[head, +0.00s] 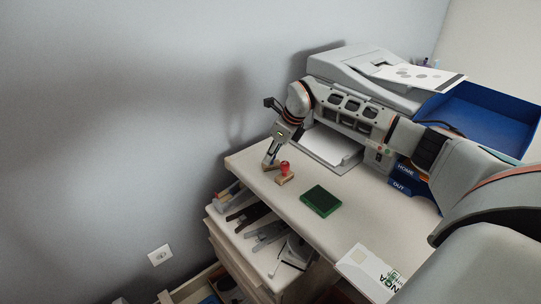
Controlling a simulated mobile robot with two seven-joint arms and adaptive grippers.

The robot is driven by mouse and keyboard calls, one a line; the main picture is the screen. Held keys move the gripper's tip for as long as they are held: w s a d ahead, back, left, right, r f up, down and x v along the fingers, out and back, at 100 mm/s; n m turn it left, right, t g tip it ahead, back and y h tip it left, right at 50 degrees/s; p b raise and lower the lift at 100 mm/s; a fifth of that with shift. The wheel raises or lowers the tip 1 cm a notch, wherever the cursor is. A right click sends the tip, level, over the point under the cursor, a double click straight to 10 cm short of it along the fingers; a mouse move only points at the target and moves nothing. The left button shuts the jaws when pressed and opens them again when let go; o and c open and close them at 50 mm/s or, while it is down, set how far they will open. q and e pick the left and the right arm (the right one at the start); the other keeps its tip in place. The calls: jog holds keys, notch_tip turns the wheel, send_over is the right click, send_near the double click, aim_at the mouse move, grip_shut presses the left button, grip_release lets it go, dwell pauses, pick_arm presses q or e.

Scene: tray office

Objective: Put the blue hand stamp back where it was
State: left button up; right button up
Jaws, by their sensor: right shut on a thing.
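My right gripper (271,160) reaches down over the back left corner of the desk and is shut on a small stamp. The stamp's tan base (267,167) shows just below the fingers, at or very near the desk top. Its handle is mostly hidden by the fingers, so its blue colour is hard to make out. A second stamp with a red knob (285,167) and a tan base stands upright close to its right. I cannot tell whether the two bases touch. My left gripper is not in view.
A green stamp pad (321,201) lies on the desk (355,195). Behind are a grey printer (340,67) and a blue tray (485,120). A printed sheet (368,270) lies in front.

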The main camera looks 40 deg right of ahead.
jog(key=shift+r, duration=0.1)
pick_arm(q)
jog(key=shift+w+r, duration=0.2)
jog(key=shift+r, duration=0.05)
pick_arm(e)
jog(key=o, duration=0.9)
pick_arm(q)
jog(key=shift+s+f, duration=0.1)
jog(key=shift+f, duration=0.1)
pick_arm(e)
jog(key=shift+s+r, duration=0.1)
jog(key=shift+r, duration=0.2)
pick_arm(q)
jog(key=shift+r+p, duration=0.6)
jog(key=shift+p, duration=0.55)
pick_arm(e)
jog(key=v, duration=1.1)
jog(key=shift+s+r, duration=0.15)
jog(key=shift+s, duration=0.05)
